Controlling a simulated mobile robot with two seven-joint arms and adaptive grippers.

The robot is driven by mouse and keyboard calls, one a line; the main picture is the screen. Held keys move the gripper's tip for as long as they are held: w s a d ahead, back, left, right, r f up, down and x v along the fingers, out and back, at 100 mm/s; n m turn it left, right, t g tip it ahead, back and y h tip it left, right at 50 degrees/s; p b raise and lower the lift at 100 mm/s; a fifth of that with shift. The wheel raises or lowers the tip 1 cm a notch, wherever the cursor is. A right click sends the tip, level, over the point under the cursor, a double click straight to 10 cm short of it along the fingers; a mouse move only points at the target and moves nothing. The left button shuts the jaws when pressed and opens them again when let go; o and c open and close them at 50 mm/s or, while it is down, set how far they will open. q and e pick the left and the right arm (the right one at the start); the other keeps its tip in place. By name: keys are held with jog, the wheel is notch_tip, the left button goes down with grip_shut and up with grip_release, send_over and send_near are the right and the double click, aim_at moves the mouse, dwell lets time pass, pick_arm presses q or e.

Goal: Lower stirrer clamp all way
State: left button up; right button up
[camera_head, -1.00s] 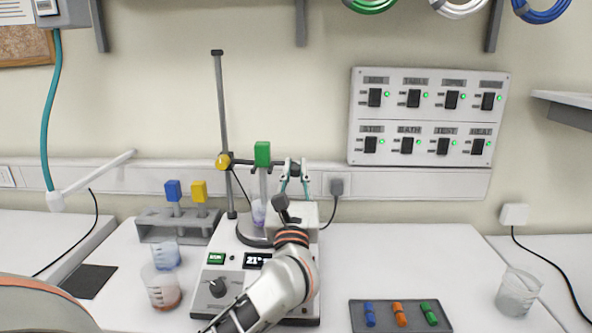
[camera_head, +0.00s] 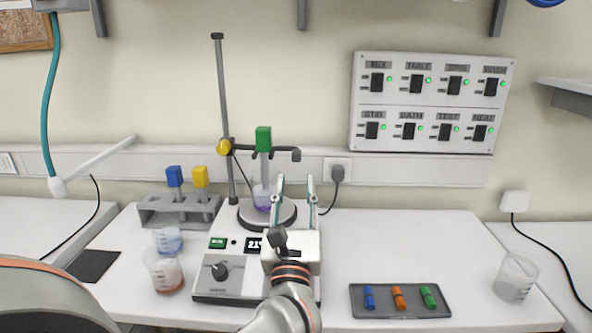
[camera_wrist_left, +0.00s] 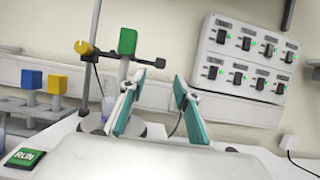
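The stirrer clamp is a dark horizontal bar (camera_head: 281,150) with a yellow knob (camera_head: 224,147), part-way up a grey upright pole (camera_head: 221,90). It carries a green block (camera_head: 263,139) whose shaft reaches down to a clear beaker (camera_head: 263,197) of purplish liquid on the round plate. The bar's dark end (camera_head: 296,155) is free. The knob (camera_wrist_left: 83,47) and green block (camera_wrist_left: 127,41) also show in the left wrist view. My left gripper (camera_head: 295,181) is open and empty, in front of and below the bar's end, apart from it. My right gripper is not in view.
The stirrer base (camera_head: 230,285) stands below, with a dial and display partly hidden by my gripper. A rack (camera_head: 160,218) with blue and yellow tops and beakers (camera_head: 165,272) are left. A dark tray (camera_head: 440,300) and another beaker (camera_head: 515,283) are right. The bench between is clear.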

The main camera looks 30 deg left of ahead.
pick_arm(q)
jog(key=shift+v, duration=1.6)
